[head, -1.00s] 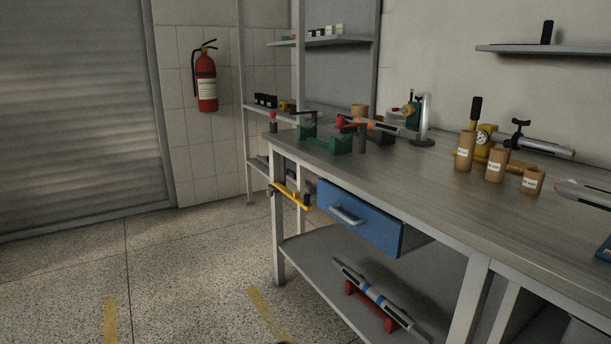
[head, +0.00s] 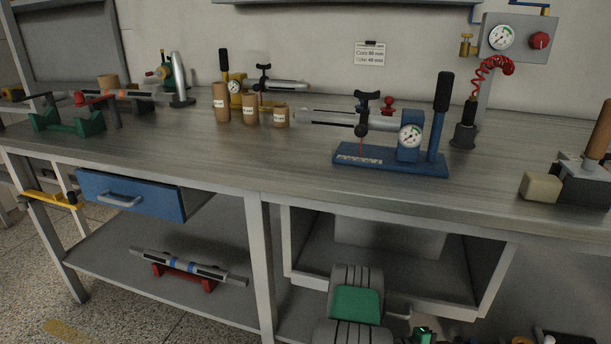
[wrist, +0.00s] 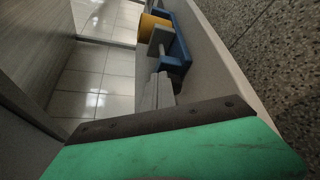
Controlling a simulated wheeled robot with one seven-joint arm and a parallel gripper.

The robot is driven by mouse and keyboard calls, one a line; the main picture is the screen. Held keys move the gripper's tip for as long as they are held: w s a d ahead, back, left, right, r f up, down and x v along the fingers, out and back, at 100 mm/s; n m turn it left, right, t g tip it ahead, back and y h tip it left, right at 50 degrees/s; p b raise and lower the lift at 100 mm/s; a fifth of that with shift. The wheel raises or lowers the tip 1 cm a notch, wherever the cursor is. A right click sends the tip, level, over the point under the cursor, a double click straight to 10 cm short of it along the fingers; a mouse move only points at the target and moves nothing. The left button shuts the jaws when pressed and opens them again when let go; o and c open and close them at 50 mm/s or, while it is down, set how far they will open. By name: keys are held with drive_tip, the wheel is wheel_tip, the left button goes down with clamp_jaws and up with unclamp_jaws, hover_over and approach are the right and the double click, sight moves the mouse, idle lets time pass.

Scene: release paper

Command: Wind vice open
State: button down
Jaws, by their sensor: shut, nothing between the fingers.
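My gripper (wrist: 163,82) shows as grey fingers in the wrist view, shut and empty beyond a green and dark housing. A green-padded part of my arm shows low in the head view.
A blue gauge device (head: 390,168) with a black lever stands mid-bench. Brown cylinders (head: 250,105) and green supports (head: 68,124) are further left. A blue drawer (head: 130,194) is pulled out below the top. The bench front strip is mostly clear.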

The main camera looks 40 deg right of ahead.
drive_tip(key=shift+w+d+r, duration=0.25)
drive_tip(key=shift+d+r, duration=0.15)
drive_tip(key=shift+r, duration=0.15)
drive_tip(key=shift+s+a+r+p, duration=0.15)
drive_tip(key=shift+a+r+p, duration=0.1)
drive_tip(key=shift+r+p, duration=0.15)
drive_tip(key=w+a, duration=0.2)
drive_tip(key=w, duration=0.1)
drive_tip(key=w+a, duration=0.1)
drive_tip(key=shift+w+f+b, duration=0.3)
drive_tip(key=shift+w+f, duration=0.05)
drive_tip(key=shift+w, duration=0.05)
drive_tip(key=shift+w+a, duration=0.15)
drive_tip(key=shift+a, duration=0.1)
drive_tip(key=shift+f, duration=0.1)
